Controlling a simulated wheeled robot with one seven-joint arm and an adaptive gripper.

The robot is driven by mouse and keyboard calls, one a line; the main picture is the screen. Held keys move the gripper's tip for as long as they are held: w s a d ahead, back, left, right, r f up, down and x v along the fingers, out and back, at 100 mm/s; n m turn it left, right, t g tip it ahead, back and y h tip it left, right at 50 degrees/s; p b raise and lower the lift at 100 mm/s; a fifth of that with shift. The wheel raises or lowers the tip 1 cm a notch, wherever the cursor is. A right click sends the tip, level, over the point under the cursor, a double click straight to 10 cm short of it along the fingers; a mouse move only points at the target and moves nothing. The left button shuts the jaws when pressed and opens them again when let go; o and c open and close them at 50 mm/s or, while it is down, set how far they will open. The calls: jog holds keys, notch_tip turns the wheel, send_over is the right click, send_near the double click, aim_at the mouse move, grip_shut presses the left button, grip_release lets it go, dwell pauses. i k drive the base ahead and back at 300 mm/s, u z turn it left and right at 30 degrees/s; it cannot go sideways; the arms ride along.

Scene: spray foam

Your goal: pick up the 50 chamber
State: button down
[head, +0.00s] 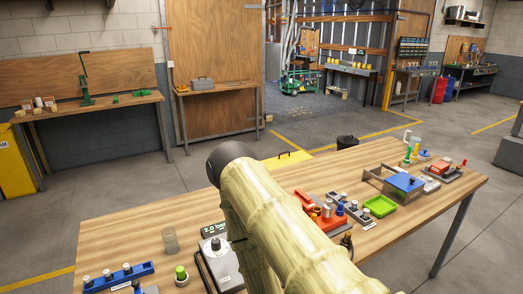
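A wooden workbench (130,240) spreads across the front of the head view with many small items on it. I cannot make out a label that marks any of them as the 50 chamber. Small metal and blue cylinders stand at a red block (307,200) right of my arm. A clear jar (170,241) stands left of my arm. My pale, ridged arm crosses the middle of the view and hides part of the bench. My gripper does not show.
A grey device (222,268), a blue rack (118,277) and a green-capped bottle (181,274) sit at the front left. A green tray (380,206), a blue-topped box (404,184) and a red device (440,170) sit on the right. The bench's left back is bare.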

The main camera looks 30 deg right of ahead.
aim_at(366, 211)
jog(key=z, duration=1.6)
jog(key=k, duration=0.3)
jog(key=z, duration=0.2)
jog(key=i, duration=0.85)
jog(key=u, duration=0.4)
